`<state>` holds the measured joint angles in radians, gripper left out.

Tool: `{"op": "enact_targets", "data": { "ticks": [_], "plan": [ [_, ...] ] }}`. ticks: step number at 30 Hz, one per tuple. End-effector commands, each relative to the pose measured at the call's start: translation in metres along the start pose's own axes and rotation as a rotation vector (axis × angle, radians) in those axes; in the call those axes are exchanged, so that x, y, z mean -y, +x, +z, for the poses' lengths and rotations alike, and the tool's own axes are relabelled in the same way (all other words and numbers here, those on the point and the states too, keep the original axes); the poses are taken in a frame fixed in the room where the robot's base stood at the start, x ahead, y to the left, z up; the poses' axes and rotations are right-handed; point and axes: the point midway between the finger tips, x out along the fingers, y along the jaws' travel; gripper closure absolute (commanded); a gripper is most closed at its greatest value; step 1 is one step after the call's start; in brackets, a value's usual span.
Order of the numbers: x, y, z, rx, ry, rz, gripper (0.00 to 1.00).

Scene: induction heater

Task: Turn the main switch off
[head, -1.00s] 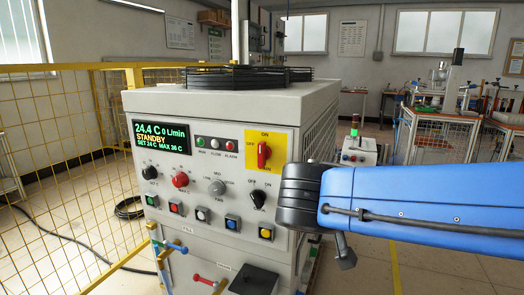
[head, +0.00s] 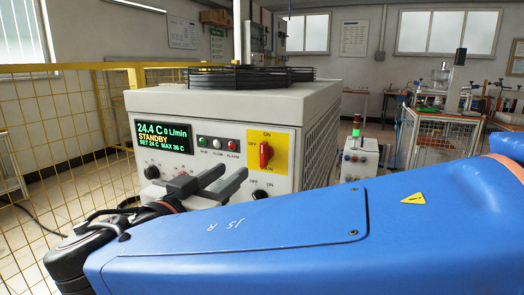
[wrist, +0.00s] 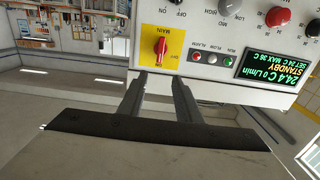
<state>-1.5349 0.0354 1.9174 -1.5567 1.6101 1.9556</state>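The main switch is a red handle (head: 265,155) on a yellow plate (head: 284,146) at the right of the cabinet front. The handle stands upright, toward the ON mark at the top; OFF is marked at its left. My gripper (head: 233,168) is open and empty, its two fingers apart, in front of the panel and left of the switch in the head view. The wrist view, which is upside down, shows the red handle (wrist: 161,46) just beyond the fingertips (wrist: 160,77). The fingers do not appear to touch the handle.
The cabinet (head: 325,120) has a lit display (head: 162,140) reading 24.4 C and STANDBY, three lamps (head: 217,142) and several knobs, some hidden by my arm. A yellow mesh fence (head: 60,130) stands at the left. A small box with a green lamp (head: 357,165) is behind at the right.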

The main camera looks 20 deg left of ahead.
Motion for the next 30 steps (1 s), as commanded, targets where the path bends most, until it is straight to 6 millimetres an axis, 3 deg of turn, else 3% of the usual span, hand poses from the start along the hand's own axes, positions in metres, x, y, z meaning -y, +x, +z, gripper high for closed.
{"op": "enact_targets", "data": {
  "ticks": [21, 30],
  "plan": [
    [-0.002, 0.116, 0.000, 0.001, -0.003, 0.004, 0.69],
    [-0.001, 0.154, 0.001, 0.001, -0.003, 0.002, 0.69]
  ]
}}
